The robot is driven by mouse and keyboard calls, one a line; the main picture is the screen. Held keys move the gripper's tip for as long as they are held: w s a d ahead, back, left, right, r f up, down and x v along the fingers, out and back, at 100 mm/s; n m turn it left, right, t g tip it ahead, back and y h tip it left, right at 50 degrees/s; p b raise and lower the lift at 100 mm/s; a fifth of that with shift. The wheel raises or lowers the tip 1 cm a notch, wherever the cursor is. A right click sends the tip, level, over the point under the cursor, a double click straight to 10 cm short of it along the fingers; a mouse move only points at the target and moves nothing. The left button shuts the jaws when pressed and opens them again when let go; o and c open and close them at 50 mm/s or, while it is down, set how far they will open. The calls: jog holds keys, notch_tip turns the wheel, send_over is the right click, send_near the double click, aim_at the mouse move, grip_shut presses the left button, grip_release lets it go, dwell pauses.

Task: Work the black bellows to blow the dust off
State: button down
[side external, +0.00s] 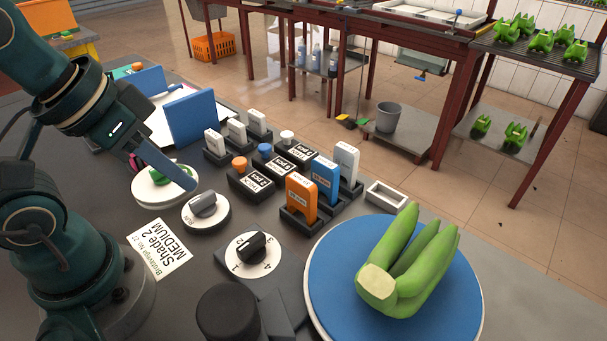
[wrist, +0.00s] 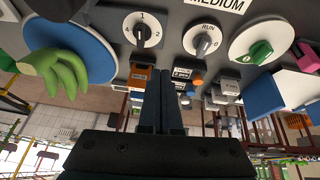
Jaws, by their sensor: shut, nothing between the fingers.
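A black round-topped object (side external: 227,312) stands at the front edge in the side view, cut off below; it may be the bellows, but I cannot tell for sure. No dust is clearly visible. My gripper (side external: 190,184) reaches down from the left, its blue fingers closed together and empty. Its tip appears above or near the grey RUN dial (side external: 205,205), apart from the black object. In the wrist view the shut fingers (wrist: 172,75) point toward the row of blocks, and the RUN dial (wrist: 201,44) is beyond them to the right.
A green bunch of fruit (side external: 410,265) lies on a blue disc (side external: 335,275). A numbered dial (side external: 253,247) is left of it. Orange, blue and white blocks stand in black holders (side external: 298,222) behind. An upright blue panel (side external: 190,118) stands at the back. A white label card (side external: 160,248) lies in front.

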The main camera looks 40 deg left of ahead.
jog(key=shift+w+a+y, duration=0.3)
jog(key=shift+w+a, duration=0.1)
jog(key=shift+a, duration=0.1)
jog(key=s+d+r+n+g, duration=0.1)
jog(key=d+r+n+g, duration=0.15)
jog(key=r+n, duration=0.45)
jog(key=s+d+r+n+g, duration=0.15)
jog(key=d+n, duration=0.25)
jog(key=n, duration=0.6)
jog(key=s+d+r+g, duration=0.1)
jog(key=s+d+r, duration=0.1)
jog(key=d, duration=0.7)
jog(key=shift+s+r+n, duration=0.2)
jog(key=shift+s+n, duration=0.1)
jog(key=shift+s, duration=0.05)
